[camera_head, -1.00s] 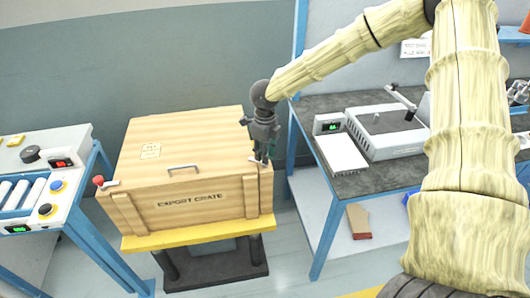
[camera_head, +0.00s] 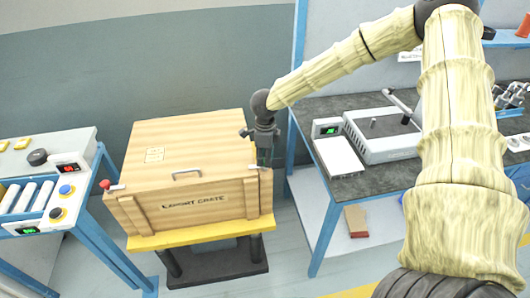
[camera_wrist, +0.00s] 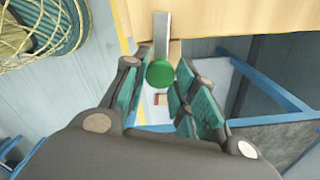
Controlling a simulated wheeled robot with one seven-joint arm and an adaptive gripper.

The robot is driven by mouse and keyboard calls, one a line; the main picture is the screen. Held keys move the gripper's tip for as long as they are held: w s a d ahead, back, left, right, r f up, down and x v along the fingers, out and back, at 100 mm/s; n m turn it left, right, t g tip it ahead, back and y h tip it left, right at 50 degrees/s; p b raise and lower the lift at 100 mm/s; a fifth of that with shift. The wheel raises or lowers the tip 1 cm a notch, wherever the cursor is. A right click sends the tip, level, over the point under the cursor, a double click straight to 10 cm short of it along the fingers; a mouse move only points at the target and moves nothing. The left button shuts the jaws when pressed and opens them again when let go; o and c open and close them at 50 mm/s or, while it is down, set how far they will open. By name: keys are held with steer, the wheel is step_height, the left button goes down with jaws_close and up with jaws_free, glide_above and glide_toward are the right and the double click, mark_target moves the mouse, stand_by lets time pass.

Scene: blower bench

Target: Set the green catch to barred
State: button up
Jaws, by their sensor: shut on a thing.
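The export crate (camera_head: 190,199) is a closed wooden box with a yellow base. The green catch (camera_wrist: 160,73) shows in the wrist view as a round green knob at the end of a grey metal lever (camera_wrist: 162,35) by the crate's edge. My gripper (camera_wrist: 161,88) has a finger on each side of the knob and is shut on it. In the head view my gripper (camera_head: 264,156) points down at the crate's front right corner and hides the knob there. A similar catch with a red knob (camera_head: 105,184) is at the crate's front left corner.
A control bench (camera_head: 60,172) with buttons and rollers stands on the left. A dark-topped bench (camera_head: 345,185) with a grey device stands close on the right of my gripper. Coiled hoses (camera_wrist: 40,30) show in the wrist view.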

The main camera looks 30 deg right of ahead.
steer(key=shift+n+p, duration=0.45)
steer(key=shift+n, duration=0.15)
steer(key=o, duration=1)
steer(key=shift+d, duration=0.1)
steer(key=shift+o, duration=0.2)
step_height(320, 180, up, 12)
stand_by(0.3)
